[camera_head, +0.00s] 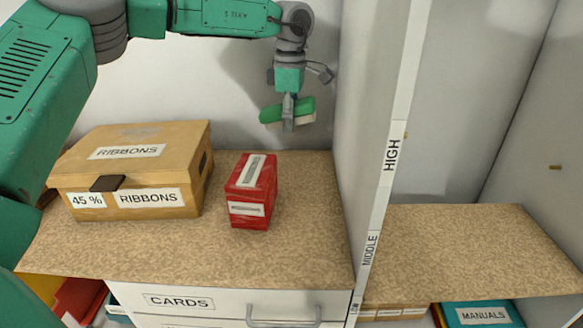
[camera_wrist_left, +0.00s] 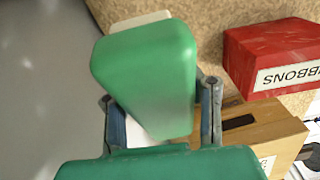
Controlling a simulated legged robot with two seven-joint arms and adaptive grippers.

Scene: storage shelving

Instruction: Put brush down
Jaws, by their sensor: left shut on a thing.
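A brush (camera_head: 300,111) with a green back and a pale underside is held above the speckled shelf board (camera_head: 310,225), near the back wall and the upright divider. My left gripper (camera_head: 288,108) points down and is shut on the brush. In the left wrist view the green brush (camera_wrist_left: 146,78) sits between the two fingers of my left gripper (camera_wrist_left: 163,128), with a pale strip showing past its far end. There is a gap between the brush and the board. My right gripper is not in view.
A cardboard ribbons box (camera_head: 150,199) stands left on the board. A red box (camera_head: 251,191) stands at the middle. The divider (camera_head: 385,170) bounds the right side. Board is bare right of the red box. A lower right shelf (camera_head: 470,245) is empty.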

